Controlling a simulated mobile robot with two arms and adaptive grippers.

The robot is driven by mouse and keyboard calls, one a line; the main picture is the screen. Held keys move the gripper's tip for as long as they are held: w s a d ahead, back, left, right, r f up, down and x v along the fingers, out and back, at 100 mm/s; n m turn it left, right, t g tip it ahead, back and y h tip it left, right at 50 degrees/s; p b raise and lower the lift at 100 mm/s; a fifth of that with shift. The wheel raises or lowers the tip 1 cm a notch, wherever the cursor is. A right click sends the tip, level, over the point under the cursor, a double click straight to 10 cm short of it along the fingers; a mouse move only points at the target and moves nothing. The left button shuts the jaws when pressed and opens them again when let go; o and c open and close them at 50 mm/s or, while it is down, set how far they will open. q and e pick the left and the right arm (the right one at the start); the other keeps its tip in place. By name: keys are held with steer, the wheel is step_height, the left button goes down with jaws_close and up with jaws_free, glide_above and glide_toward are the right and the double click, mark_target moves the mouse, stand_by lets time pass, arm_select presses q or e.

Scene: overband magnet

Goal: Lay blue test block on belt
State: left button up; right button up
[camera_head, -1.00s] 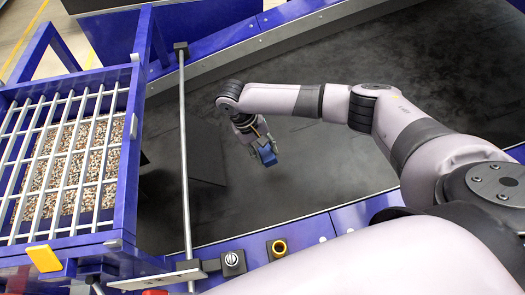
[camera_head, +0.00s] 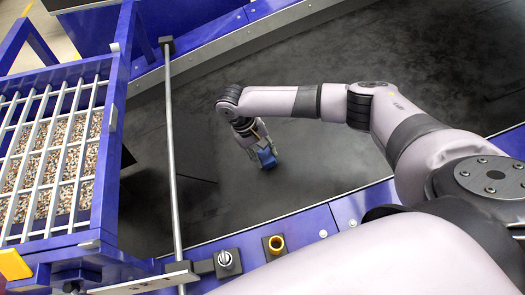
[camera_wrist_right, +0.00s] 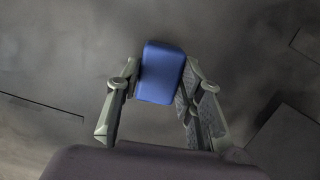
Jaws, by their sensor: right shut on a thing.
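The blue test block (camera_head: 266,158) is in my right gripper (camera_head: 258,150), over the dark belt (camera_head: 330,160) in the head view. In the right wrist view the block (camera_wrist_right: 161,72) sits between the two fingers of the gripper (camera_wrist_right: 160,95), which are shut on it. The block is held over the dusty dark belt surface (camera_wrist_right: 60,60). I cannot tell whether its underside touches the belt. My left gripper is not in view.
A blue frame with a metal grate (camera_head: 50,150) over gravel stands at the left. A thin metal rod (camera_head: 173,150) crosses above the belt. The belt right of the rod is clear.

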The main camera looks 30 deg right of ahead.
steer(key=shift+f, duration=0.15)
steer(key=o, duration=1)
steer(key=v, duration=1.2)
